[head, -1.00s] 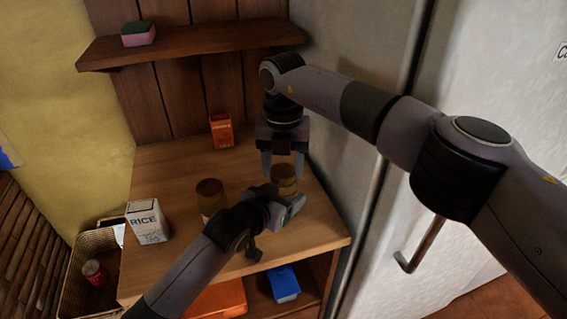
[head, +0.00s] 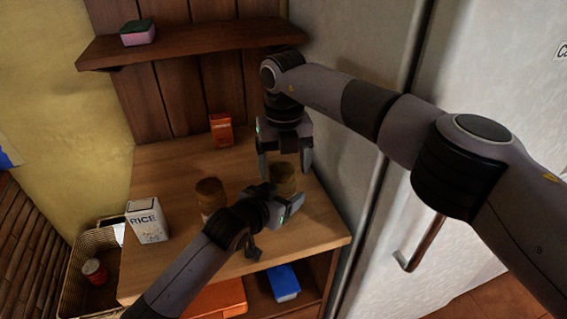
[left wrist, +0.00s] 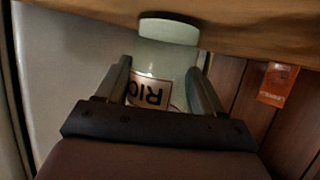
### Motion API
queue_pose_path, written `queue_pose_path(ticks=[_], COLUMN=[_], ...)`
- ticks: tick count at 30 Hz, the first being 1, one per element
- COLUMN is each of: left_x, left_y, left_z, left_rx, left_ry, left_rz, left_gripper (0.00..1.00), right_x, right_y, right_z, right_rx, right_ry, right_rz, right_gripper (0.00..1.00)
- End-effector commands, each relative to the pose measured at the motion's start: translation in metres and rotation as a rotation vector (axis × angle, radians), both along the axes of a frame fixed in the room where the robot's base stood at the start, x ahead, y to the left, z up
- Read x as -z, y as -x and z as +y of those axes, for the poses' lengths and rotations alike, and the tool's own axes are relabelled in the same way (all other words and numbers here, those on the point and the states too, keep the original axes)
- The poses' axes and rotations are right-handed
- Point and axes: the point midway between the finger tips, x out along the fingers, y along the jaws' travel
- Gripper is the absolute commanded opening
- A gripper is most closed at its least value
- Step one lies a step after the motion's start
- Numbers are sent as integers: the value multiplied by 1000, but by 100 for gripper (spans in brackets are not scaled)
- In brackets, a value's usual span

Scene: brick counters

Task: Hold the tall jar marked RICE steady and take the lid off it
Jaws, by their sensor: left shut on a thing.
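The tall jar (head: 284,184) stands on the counter near its right side, with a brown top. In the left wrist view its pale body and RICE label (left wrist: 150,93) show upside down, partly cut off by my gripper. My left gripper (head: 285,203) is shut on the jar's body, one finger on each side, and it also shows in the left wrist view (left wrist: 160,88). My right gripper (head: 284,174) points down over the jar's top. Its fingers are open, one on each side of the top, with gaps visible. The lid's edge is hard to make out.
Another brown-topped jar (head: 209,193) stands close to my left forearm. A white RICE carton (head: 147,222) is at the counter's left, an orange box (head: 221,130) at the back. A wicker basket (head: 75,280) sits left of the counter; the fridge (head: 360,200) is close on the right.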

Motion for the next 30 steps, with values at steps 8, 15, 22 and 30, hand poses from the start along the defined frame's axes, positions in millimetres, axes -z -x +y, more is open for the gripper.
queue_pose_path(ticks=[8, 15, 22, 30], left_x=[0, 0, 0, 0], left_y=[1, 1, 1, 1], left_z=[-1, -2, -2, -2], left_rx=[2, 3, 3, 3], left_ry=[0, 1, 1, 1], left_rz=[-1, -1, -1, -1], left_gripper=[0, 0, 0, 0], right_x=[-6, -37, -54, -77], right_y=[0, 0, 0, -1], right_z=[1, 1, 3, 3], right_rx=[-1, -1, 58, 271], right_ry=[-2, -2, -4, -4], right_rz=[-2, -4, -3, -2], right_gripper=[80, 80, 75, 75])
